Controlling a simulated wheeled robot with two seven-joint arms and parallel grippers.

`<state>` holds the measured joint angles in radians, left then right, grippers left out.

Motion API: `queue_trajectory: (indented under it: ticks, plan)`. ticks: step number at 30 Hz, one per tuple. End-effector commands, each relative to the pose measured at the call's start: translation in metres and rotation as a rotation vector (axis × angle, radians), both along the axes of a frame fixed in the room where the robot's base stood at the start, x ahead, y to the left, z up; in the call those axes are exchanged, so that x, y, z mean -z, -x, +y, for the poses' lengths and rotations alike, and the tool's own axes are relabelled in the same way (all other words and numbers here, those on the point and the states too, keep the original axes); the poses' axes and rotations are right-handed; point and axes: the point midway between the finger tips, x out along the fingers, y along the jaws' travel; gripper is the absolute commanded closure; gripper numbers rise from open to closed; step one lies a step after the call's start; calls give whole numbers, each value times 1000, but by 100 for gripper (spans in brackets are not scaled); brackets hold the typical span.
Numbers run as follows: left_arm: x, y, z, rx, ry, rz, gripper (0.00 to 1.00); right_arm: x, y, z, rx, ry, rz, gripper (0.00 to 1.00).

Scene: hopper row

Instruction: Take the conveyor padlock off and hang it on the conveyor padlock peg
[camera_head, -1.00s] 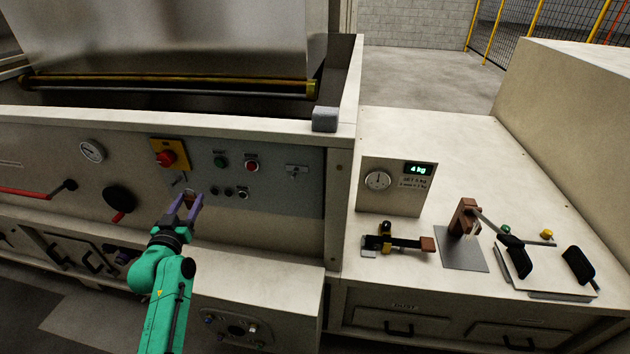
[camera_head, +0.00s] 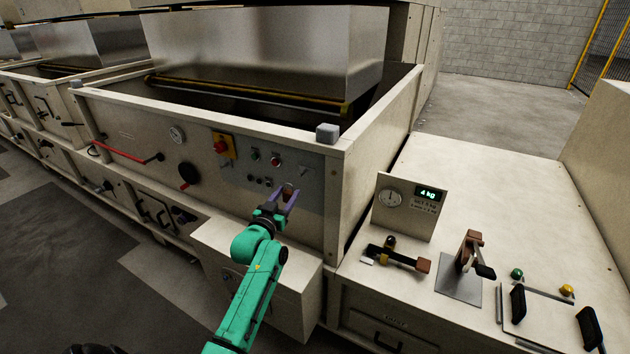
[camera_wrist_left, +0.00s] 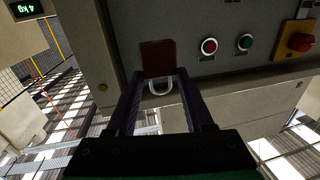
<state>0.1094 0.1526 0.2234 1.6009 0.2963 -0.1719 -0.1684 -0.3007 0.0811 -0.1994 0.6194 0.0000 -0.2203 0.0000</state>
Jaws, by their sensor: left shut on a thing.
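The padlock (camera_wrist_left: 157,58), a reddish-brown block with a pale metal shackle, sits between the fingertips of my left gripper (camera_wrist_left: 159,78) in the left wrist view. In the head view my left gripper (camera_head: 286,191) is shut on the padlock, in front of the lower right part of the conveyor's control panel. A red rotary switch on a yellow plate (camera_head: 223,147) is up and left of the gripper. A small grey fitting (camera_head: 307,170) is on the panel just right of and above the fingertips; I cannot tell whether it is the peg. My right gripper is not in view.
Green and red buttons (camera_head: 265,157) are just above the gripper. A pale box (camera_head: 225,240) juts out below the panel. The bench at right holds a scale display (camera_head: 405,205), a clamp (camera_head: 397,256), a brown lever stand (camera_head: 465,250) and black handles. Its back is clear.

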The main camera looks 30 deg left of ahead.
Motion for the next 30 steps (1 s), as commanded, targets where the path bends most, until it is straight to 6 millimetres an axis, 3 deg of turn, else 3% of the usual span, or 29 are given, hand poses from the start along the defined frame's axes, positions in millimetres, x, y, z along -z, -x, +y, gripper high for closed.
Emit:
queue_trajectory:
  ticks: [11,24,30]
  plan:
    - [0,-2,0,0,0,-1,100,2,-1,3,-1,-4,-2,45]
    - [3,-50,1,12,1,-2,100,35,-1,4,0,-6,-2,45]
    - [0,-57,2,13,0,0,100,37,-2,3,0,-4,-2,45]
